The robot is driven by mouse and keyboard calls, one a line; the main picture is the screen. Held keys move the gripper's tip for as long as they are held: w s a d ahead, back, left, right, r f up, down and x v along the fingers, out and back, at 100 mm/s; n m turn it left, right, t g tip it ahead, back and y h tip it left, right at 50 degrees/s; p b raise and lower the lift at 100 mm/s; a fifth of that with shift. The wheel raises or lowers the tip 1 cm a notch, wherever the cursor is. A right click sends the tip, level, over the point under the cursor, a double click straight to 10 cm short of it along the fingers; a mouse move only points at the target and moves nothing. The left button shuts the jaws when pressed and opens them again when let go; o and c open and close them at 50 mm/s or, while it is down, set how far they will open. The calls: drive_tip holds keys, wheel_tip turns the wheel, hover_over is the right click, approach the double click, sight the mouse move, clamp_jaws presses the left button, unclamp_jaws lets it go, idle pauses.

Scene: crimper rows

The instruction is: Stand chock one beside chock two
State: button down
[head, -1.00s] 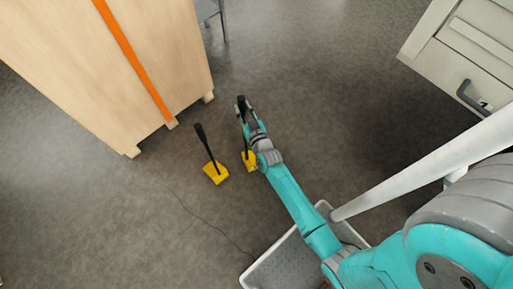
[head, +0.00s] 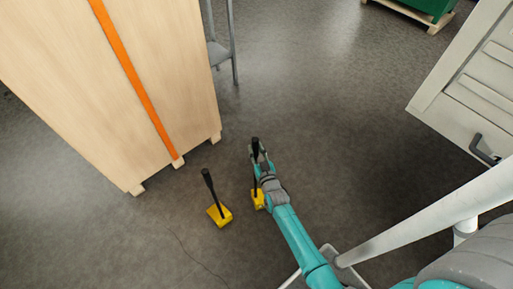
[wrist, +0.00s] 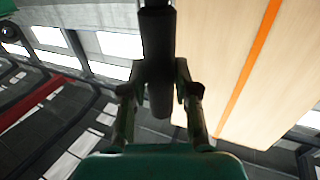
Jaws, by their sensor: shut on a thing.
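Two yellow chocks with upright black handles show in the head view. One chock (head: 220,217) stands free on the floor near the wooden cabinet. The other chock (head: 258,203) is just to its right with a small gap between them. My gripper (head: 257,158) is shut on this right chock's black handle. The wrist view shows the dark handle (wrist: 157,40) between my fingers (wrist: 159,95), and its yellow base is hidden there. No marking tells which chock is one or two. I cannot tell whether the held chock touches the floor.
A wooden cabinet (head: 95,85) with an orange stripe stands at the left, close to the free chock. A grey metal stand (head: 218,52) is behind it. A pale drawer unit (head: 475,95) is at the right. Open floor lies beyond my gripper.

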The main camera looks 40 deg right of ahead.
sight(256, 156)
drive_tip(key=shift+w+f, duration=0.1)
drive_tip(key=shift+f, duration=1.75)
drive_tip(key=c, duration=0.9)
unclamp_jaws()
drive_tip(key=shift+f, duration=0.25)
drive_tip(key=shift+o, duration=0.2)
drive_tip(key=shift+r, duration=0.1)
drive_tip(key=v, duration=1.2)
